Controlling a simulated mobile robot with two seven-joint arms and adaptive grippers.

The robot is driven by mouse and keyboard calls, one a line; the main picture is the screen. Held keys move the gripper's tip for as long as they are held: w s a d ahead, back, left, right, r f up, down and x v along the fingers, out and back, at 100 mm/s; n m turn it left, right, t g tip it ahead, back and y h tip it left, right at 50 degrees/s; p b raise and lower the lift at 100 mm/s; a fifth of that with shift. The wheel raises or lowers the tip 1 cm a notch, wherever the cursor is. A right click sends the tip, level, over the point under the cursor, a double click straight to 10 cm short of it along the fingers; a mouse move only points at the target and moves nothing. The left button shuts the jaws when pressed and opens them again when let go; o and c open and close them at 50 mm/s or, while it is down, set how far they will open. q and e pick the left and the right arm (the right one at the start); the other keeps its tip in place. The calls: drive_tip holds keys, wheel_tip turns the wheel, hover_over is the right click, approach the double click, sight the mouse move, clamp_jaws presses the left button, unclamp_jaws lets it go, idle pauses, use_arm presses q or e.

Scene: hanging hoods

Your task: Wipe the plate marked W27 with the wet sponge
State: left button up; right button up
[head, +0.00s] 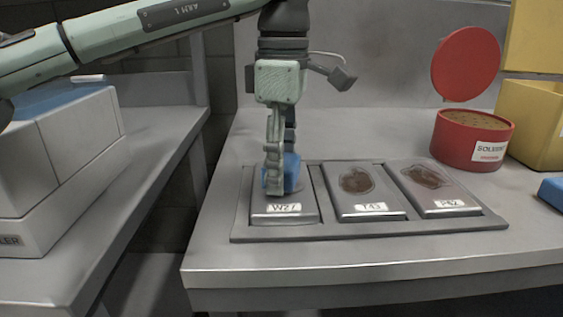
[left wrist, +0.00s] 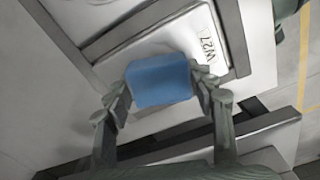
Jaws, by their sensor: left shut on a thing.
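My left gripper (head: 279,180) points down over the plate marked W27 (head: 284,209). It is shut on a blue sponge (head: 291,173), which also shows between the two fingers in the left wrist view (left wrist: 160,83). The sponge is at the plate's top surface; I cannot tell whether it presses on it. In the left wrist view the plate W27 (left wrist: 170,45) looks pale, with its label near the sponge. Part of the plate is hidden by the gripper and sponge. My right gripper is not in view.
Plates T43 (head: 366,194) and another with a hard-to-read label (head: 438,190) carry brown stains in the same grey tray (head: 330,232). A red solvent tin (head: 470,139) with its lid open, a yellow bin (head: 535,125) and a blue object (head: 552,191) stand right.

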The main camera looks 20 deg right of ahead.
sight(283, 197)
use_arm(q)
drive_tip(key=shift+f, duration=0.2)
drive_tip(key=shift+s, duration=0.1)
drive_tip(key=shift+s+a+b, duration=0.2)
drive_tip(key=shift+s+b, duration=0.2)
drive_tip(key=shift+s, duration=0.15)
drive_tip(key=shift+s+a+r+b, duration=0.1)
drive_tip(key=shift+s+a+b, duration=0.15)
drive_tip(key=shift+s, duration=0.4)
drive_tip(key=shift+s+a+r+b, duration=0.1)
drive_tip(key=shift+s+a+b, duration=0.1)
drive_tip(key=shift+s, duration=0.45)
drive_tip(key=shift+f, duration=0.15)
drive_tip(key=shift+d, duration=0.1)
